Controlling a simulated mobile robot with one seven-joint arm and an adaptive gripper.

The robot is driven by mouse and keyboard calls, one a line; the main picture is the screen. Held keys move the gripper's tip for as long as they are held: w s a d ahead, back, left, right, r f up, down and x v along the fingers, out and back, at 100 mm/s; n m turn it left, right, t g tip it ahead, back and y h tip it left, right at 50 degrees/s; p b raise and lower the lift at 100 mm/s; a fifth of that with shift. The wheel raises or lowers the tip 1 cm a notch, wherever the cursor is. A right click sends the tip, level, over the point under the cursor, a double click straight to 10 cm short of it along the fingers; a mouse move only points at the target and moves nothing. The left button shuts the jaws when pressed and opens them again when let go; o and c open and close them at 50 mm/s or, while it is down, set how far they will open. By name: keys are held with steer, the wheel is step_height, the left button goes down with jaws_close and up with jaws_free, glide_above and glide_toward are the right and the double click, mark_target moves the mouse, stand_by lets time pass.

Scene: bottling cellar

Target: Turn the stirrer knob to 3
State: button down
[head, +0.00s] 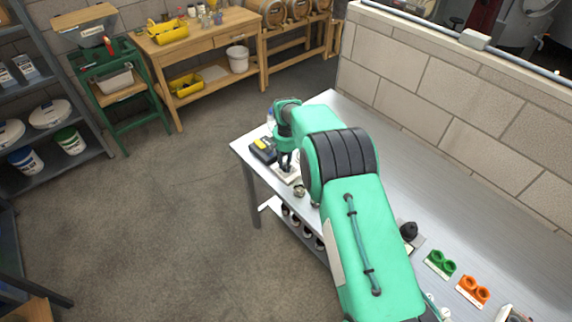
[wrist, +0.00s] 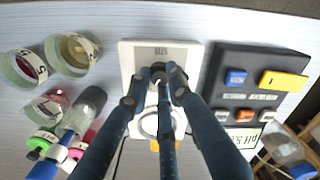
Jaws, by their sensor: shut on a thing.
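The stirrer (wrist: 131,58) is a white flat box in the middle of the wrist view, with a small dark label at its far end. Its dark round knob (wrist: 157,69) sits below that label and is mostly hidden by the fingers. My gripper (wrist: 161,78) is shut on the knob, its slim blue-grey fingers around it. A round plate (wrist: 149,123) shows behind the fingers. The knob's marks and pointer cannot be read. In the head view my gripper (head: 286,162) points down over the stirrer at the bench's far left end.
Green (head: 440,263) and orange (head: 473,290) holders lie on the near bench. A block wall (head: 450,90) stands behind.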

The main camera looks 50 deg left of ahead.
steer(key=c, duration=1.6)
jaws_free()
steer(key=shift+o, duration=0.2)
steer(key=shift+r, duration=0.15)
step_height(320, 180, up, 12)
